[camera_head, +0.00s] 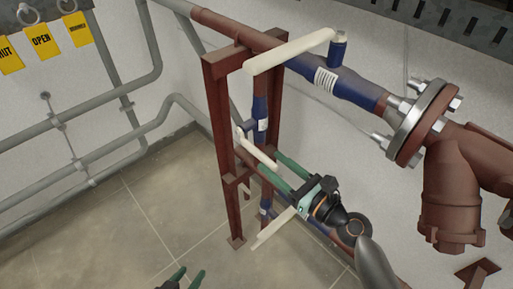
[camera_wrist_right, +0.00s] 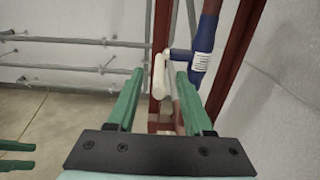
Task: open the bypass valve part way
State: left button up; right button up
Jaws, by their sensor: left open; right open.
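A blue valve (camera_head: 260,122) with a white label sits on the upright pipe by the red-brown frame. Its cream lever (camera_head: 256,148) slants down to the right. In the right wrist view the blue valve (camera_wrist_right: 203,62) and lever (camera_wrist_right: 160,72) appear ahead. My right gripper (camera_head: 270,163) is open, its green fingers on either side of the lever's end; contact is not clear. No label names the bypass valve. My left gripper (camera_head: 187,276) is open and empty at the bottom edge of the head view, low and away from the valves.
A larger blue valve (camera_head: 340,82) with a long cream lever (camera_head: 290,52) is on the upper pipe. Another cream lever (camera_head: 273,229) hangs below my right gripper. Red-brown posts (camera_head: 221,150) stand close by. Grey pipes (camera_head: 60,125) and yellow tags (camera_head: 42,41) are at left.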

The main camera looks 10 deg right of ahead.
aim_at(244, 140)
jog(key=x, duration=0.6)
jog(key=shift+w+a, duration=0.2)
jog(key=shift+w, duration=0.05)
grip_shut()
jog(key=shift+f, duration=0.1)
dwell(1.1)
